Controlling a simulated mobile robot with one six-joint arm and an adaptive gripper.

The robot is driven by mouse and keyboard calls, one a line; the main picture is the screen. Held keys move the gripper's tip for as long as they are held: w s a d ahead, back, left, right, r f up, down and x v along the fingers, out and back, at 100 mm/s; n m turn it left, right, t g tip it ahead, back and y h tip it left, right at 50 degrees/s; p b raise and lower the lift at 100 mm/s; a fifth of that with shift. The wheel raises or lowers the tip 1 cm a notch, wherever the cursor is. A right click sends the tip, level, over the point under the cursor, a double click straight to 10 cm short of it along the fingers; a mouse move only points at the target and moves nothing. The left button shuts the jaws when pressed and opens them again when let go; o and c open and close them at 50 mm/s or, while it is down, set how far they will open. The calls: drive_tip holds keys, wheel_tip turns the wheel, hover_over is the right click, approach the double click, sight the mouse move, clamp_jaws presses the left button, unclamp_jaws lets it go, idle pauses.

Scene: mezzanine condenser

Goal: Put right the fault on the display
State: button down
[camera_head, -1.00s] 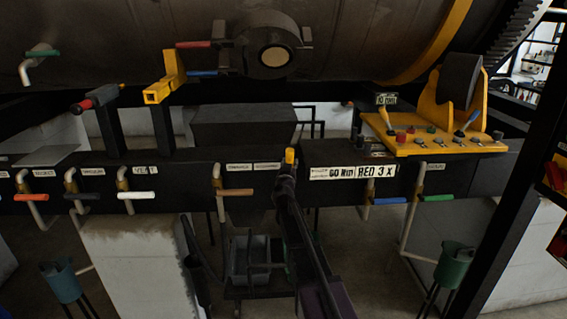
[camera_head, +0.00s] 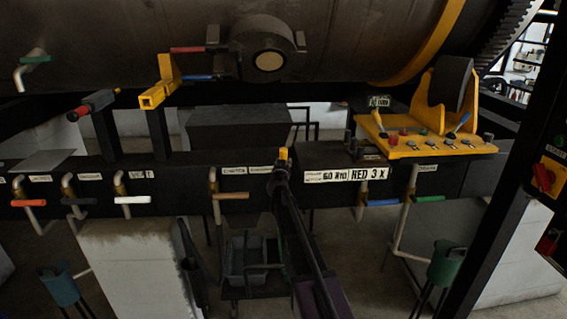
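A long white display strip (camera_head: 345,174) sits on the dark beam right of centre. A small sign (camera_head: 379,101) stands above the yellow control panel (camera_head: 428,150), which carries several knobs and switches. Along the beam hang valves with brown (camera_head: 231,196), white (camera_head: 136,200), blue (camera_head: 383,203) and green (camera_head: 429,198) handles under small labels. I cannot make out my gripper. A dark, slender bar with a yellow tip (camera_head: 284,155) rises in front of the beam.
A large dark drum (camera_head: 130,45) fills the top. A yellow bracket (camera_head: 162,88) and a red-gripped lever (camera_head: 92,103) stand at left. A dark post (camera_head: 487,195) and a box with a red switch (camera_head: 545,177) bound the right.

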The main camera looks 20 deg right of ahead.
drive_tip(key=c, duration=0.6)
unclamp_jaws()
drive_tip(key=shift+w, duration=0.2)
drive_tip(key=o, duration=0.3)
drive_tip(key=shift+w+f, duration=0.1)
drive_tip(key=shift+s, duration=0.25)
drive_tip(key=v, duration=1.2)
drive_tip(key=shift+w+a, duration=0.1)
